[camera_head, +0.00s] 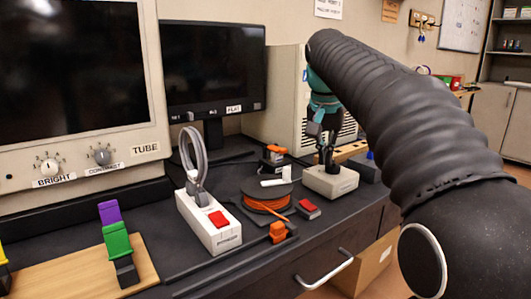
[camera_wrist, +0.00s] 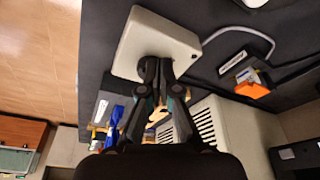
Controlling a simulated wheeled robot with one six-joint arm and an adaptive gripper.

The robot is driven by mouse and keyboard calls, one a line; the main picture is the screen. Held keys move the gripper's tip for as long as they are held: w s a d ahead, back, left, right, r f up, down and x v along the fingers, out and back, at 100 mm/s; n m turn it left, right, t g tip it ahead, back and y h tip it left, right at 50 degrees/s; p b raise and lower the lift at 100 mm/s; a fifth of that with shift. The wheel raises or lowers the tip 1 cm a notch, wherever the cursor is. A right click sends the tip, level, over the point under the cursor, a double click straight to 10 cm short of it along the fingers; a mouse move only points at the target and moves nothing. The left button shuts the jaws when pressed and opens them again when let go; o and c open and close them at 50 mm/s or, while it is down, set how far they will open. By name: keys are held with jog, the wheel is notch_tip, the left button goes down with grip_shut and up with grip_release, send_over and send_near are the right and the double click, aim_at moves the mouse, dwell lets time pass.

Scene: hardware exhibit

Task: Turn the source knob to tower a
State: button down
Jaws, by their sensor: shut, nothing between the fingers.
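A small off-white box (camera_head: 331,184) sits on the dark bench, right of the orange cable reel. It also shows in the wrist view (camera_wrist: 128,48), with a grey cable running off its right side. My gripper (camera_head: 327,160) points down at the top of this box. In the wrist view my gripper's fingertips (camera_wrist: 156,66) are together over the box face, with nothing seen between them. A beige tower with vent slots (camera_head: 287,95) stands behind, partly hidden by my arm.
A power strip (camera_head: 200,225) with a red switch, an orange cable reel (camera_head: 266,197) and a small red-topped block (camera_head: 308,209) lie left of the box. A flat monitor (camera_head: 213,70) and a tube monitor (camera_head: 75,70) stand behind. The bench's front edge is close.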

aim_at(334, 178)
jog(key=shift+f+b, duration=0.3)
jog(key=shift+f, duration=0.45)
jog(key=shift+w+d+p, duration=0.4)
jog(key=shift+d+p, duration=0.05)
jog(key=shift+p, duration=0.05)
dwell(0.8)
jog(key=shift+s+d+r+p, duration=0.1)
jog(key=shift+s+d+p, duration=0.15)
jog(key=shift+p, duration=0.4)
jog(key=shift+s+d+p, duration=0.1)
jog(key=shift+d+p, duration=0.4)
jog(key=shift+p, duration=0.4)
dwell(0.5)
jog(key=shift+s, duration=0.15)
jog(key=shift+s, duration=0.25)
notch_tip(334, 178, up, 6)
jog(key=shift+f, duration=0.1)
dwell(0.5)
jog(key=shift+s, duration=0.1)
